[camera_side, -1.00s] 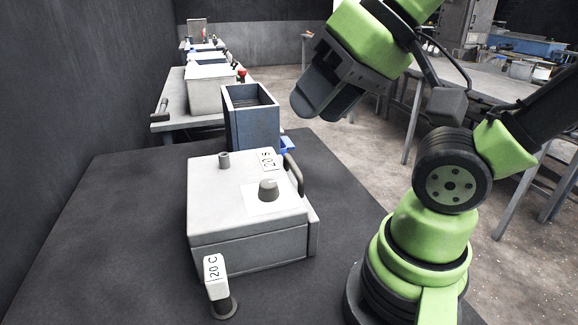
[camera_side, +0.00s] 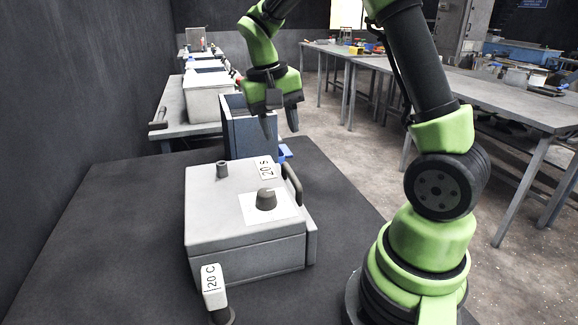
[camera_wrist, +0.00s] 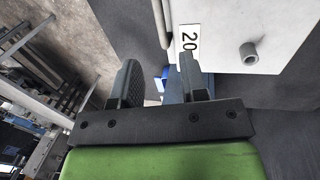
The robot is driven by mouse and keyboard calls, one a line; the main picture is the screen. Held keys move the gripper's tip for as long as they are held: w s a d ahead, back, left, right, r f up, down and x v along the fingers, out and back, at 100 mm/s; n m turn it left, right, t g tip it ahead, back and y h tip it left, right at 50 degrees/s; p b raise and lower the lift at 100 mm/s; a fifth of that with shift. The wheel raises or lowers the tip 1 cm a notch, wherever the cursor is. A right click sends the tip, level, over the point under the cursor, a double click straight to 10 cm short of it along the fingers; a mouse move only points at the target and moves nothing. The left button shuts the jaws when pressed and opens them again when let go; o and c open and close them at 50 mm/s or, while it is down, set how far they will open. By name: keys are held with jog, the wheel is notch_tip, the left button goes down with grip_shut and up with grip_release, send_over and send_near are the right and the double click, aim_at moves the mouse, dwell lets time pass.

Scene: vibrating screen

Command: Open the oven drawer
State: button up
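A light grey box-shaped oven (camera_side: 245,240) stands on the dark table. It has a knob (camera_side: 266,199) on a white plate, a "20 S" label (camera_side: 266,168) and a dark curved handle (camera_side: 292,182) on its right side. No open drawer shows. My gripper (camera_side: 281,134) points down above and behind the oven, in front of the blue box, with its fingers apart and nothing between them. In the wrist view my open fingers (camera_wrist: 160,80) flank a gap, with the oven top (camera_wrist: 235,45) and its label just beyond.
A blue open-topped box (camera_side: 240,135) stands right behind the oven, close to my gripper. A blue piece (camera_side: 285,152) lies by the blue box. The table left of the oven is clear.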

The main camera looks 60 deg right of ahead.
aim_at(290, 172)
jog(key=f, duration=0.3)
jog(key=s+f, duration=0.1)
jog(key=f, duration=0.2)
jog(key=d+f, duration=0.1)
jog(key=f, duration=0.2)
jog(key=shift+s+f, duration=0.1)
jog(key=shift+s, duration=0.05)
grip_shut()
